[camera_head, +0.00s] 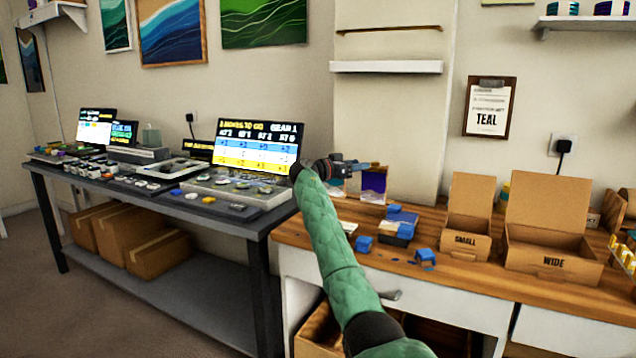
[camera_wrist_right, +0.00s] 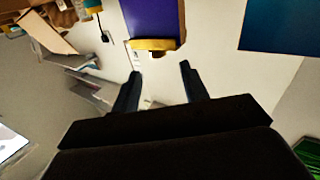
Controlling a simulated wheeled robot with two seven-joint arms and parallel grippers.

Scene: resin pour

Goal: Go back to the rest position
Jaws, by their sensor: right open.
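My right gripper (camera_head: 345,168) is raised over the left end of the wooden bench, at the end of the green-sleeved arm. In the right wrist view the gripper (camera_wrist_right: 160,82) has its two dark fingers apart. Nothing shows held between them. A purple thing with a yellow edge (camera_wrist_right: 153,20) is beyond the fingertips in that view. My left gripper is not in view.
Blue pieces (camera_head: 364,243) lie on the wooden bench (camera_head: 330,232). Open boxes marked SMALL (camera_head: 465,243) and WIDE (camera_head: 552,262) stand to the right. A dark table (camera_head: 240,228) with screens (camera_head: 258,146) and small parts is at the left. Cardboard boxes (camera_head: 160,248) sit below it.

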